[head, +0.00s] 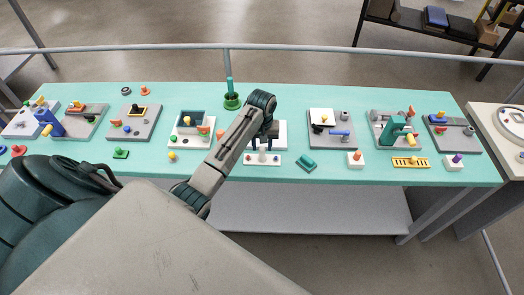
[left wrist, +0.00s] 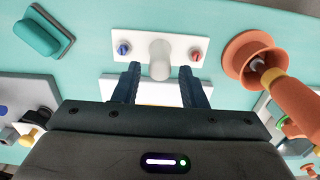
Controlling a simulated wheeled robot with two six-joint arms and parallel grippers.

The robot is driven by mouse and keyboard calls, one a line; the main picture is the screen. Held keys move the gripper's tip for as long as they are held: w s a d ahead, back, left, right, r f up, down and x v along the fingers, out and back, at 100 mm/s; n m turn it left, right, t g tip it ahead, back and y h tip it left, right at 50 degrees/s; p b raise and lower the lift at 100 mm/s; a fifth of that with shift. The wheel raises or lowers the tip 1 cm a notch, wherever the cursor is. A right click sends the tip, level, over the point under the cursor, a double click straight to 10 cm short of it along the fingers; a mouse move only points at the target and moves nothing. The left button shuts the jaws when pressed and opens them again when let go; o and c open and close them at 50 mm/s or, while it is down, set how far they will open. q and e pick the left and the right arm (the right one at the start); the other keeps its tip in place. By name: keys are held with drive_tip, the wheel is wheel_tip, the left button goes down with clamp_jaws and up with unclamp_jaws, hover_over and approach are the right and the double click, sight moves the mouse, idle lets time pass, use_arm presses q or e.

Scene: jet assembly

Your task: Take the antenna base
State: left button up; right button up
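A white plate with an upright pale post between a red and a blue knob, which may be the antenna base (head: 262,164), lies near the table's front edge. It also shows in the left wrist view (left wrist: 140,44). My left gripper (head: 264,143) is above the table behind the post. In the left wrist view, the gripper's two dark fingers (left wrist: 160,72) are apart, with the lower post between or just beyond their tips; contact cannot be told. My right gripper is not in view.
A teal block (head: 306,161) lies right of the plate. An orange flared part (left wrist: 247,57) is close beside the gripper in the wrist view.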

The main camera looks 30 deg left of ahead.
sight(262, 148)
use_arm(q)
drive_tip(key=shift+f, duration=0.6)
drive_tip(key=shift+c, duration=0.4)
drive_tip(key=c, duration=0.6)
wheel_tip(262, 148, up, 7)
drive_tip(key=shift+r+p, duration=0.1)
drive_tip(key=shift+p, duration=0.35)
